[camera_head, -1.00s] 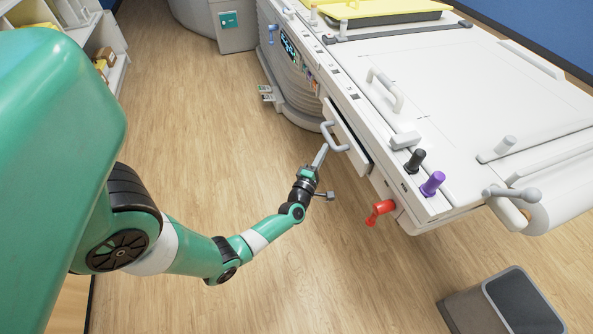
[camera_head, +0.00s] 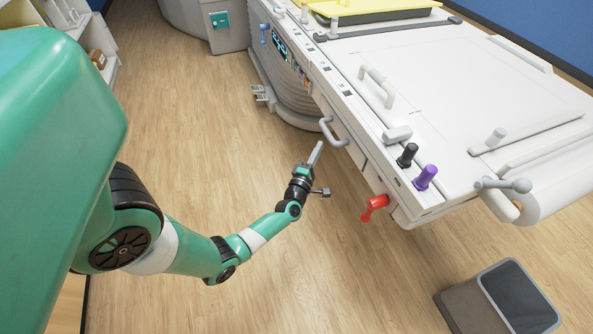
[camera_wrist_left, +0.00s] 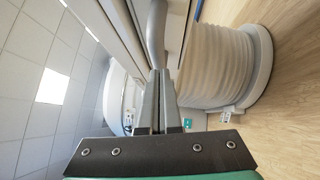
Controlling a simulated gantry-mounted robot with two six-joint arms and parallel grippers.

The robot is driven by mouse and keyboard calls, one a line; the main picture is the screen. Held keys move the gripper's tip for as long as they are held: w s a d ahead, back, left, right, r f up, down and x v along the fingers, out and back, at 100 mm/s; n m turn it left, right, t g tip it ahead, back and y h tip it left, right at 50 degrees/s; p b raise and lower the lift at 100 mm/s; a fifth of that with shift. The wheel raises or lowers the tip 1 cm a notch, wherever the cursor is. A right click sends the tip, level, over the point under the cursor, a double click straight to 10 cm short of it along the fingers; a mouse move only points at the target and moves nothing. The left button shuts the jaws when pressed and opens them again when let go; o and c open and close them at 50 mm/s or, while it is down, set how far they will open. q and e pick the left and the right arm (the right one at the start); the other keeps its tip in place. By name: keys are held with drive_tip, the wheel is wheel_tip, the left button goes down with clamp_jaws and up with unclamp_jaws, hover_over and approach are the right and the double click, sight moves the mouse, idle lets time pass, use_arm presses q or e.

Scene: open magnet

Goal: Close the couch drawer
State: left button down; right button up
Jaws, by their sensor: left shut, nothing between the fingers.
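The couch drawer (camera_head: 349,145) is in the long side of the white couch (camera_head: 440,90). Its front sits about flush with the side panel, and no open gap shows. Its grey bar handle (camera_head: 326,131) sticks out toward the floor side. My left gripper (camera_head: 318,146) is shut and empty, with its tips just short of the handle in the head view. In the left wrist view the handle (camera_wrist_left: 157,35) lies right ahead of the shut fingers (camera_wrist_left: 158,95); I cannot tell whether they touch. My right gripper is not in view.
A red lever (camera_head: 374,207) sticks out of the couch side, nearer than the drawer. Black (camera_head: 407,155) and purple (camera_head: 426,177) knobs stand on the couch edge. A grey bin (camera_head: 500,300) stands at lower right. The floor around my left arm is clear.

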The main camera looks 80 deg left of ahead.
use_arm(q)
drive_tip(key=s+p+v, duration=0.1)
drive_tip(key=p+v, duration=0.1)
drive_tip(key=v, duration=0.9)
drive_tip(key=shift+s+f+p, duration=0.2)
drive_tip(key=shift+s+p, duration=0.1)
drive_tip(key=shift+p, duration=0.05)
drive_tip(key=shift+a, duration=0.1)
